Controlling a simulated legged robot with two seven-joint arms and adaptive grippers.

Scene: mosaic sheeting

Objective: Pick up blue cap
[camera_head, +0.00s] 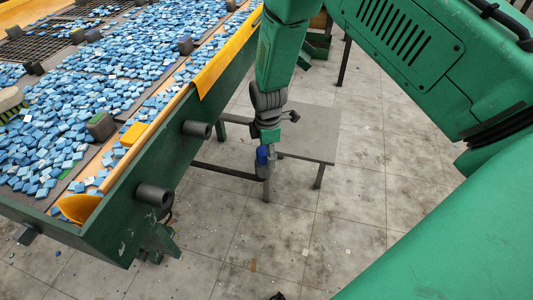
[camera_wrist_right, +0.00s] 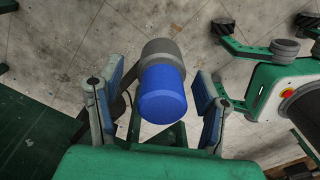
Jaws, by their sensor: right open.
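The blue cap (camera_wrist_right: 163,95) is a rounded blue cylinder end joined to a grey cylinder (camera_wrist_right: 160,50) behind it in the right wrist view. My right gripper (camera_head: 267,140) hangs down at the centre of the head view. Its fingers are open, one on each side of the blue cap in the wrist view, with gaps visible on both sides. In the head view a small blue patch (camera_head: 262,155) shows at the gripper's lower end; I cannot tell cap from finger there. My left gripper is not in view.
A green-walled sorting table (camera_head: 120,215) with many blue tiles (camera_head: 130,80) fills the left. Grey round stubs (camera_head: 153,194) stick out from its side. A low grey table (camera_head: 312,132) stands behind the gripper. The tiled floor (camera_head: 330,225) is mostly clear.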

